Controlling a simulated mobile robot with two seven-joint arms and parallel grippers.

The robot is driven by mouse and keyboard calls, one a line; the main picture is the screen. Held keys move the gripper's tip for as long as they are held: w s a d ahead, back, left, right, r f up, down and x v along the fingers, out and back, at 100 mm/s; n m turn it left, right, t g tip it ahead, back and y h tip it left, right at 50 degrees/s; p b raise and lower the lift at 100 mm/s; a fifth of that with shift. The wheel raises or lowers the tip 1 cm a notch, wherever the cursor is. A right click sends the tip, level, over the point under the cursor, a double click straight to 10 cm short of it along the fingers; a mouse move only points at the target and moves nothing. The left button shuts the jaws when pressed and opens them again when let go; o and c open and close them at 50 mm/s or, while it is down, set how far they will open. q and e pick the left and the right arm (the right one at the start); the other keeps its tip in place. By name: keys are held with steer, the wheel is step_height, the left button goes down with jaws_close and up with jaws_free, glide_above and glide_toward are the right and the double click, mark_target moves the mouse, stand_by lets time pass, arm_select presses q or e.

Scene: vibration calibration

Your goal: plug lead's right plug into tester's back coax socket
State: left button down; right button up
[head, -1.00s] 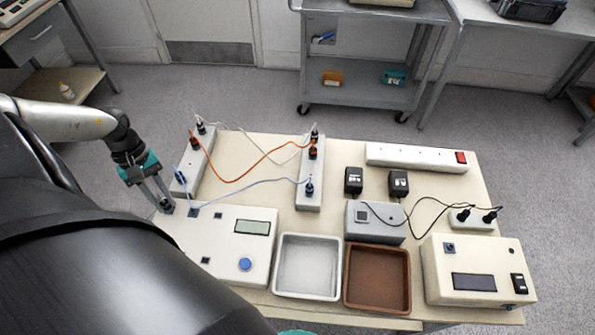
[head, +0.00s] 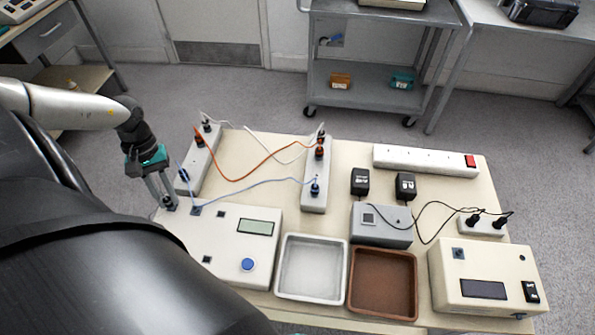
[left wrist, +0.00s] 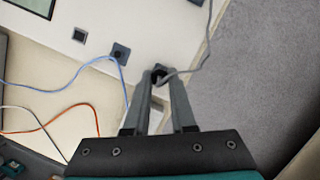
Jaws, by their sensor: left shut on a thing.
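The tester (head: 225,245) is the pale box with a grey display and a blue button, at the table's front left. My left gripper (head: 168,206) reaches down at its back left corner. In the left wrist view my left gripper (left wrist: 160,84) is shut on a dark plug (left wrist: 158,72), mostly hidden between the fingertips. A grey lead (left wrist: 202,52) curves from the plug along the tester's edge and out at the top. The plug is at the tester's edge; I cannot tell whether it sits in a socket. My right gripper is out of view.
A dark square socket (left wrist: 120,53) with a blue lead (left wrist: 55,87) is close beside the plug. Two grey power strips (head: 202,160) (head: 316,185) carry orange, white and blue leads. White (head: 312,268) and brown (head: 383,282) trays stand right of the tester. Floor lies left.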

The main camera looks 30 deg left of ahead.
mark_target(166, 197)
arm_select(q)
steer(key=c, duration=0.7)
jaws_free()
steer(key=shift+o, duration=0.2)
steer(key=shift+r, duration=0.1)
steer(key=shift+p+v, duration=1.65)
steer(key=shift+v, duration=0.75)
steer(key=p+v, duration=0.4)
steer(key=v, duration=1.1)
steer(key=shift+a+r, duration=0.1)
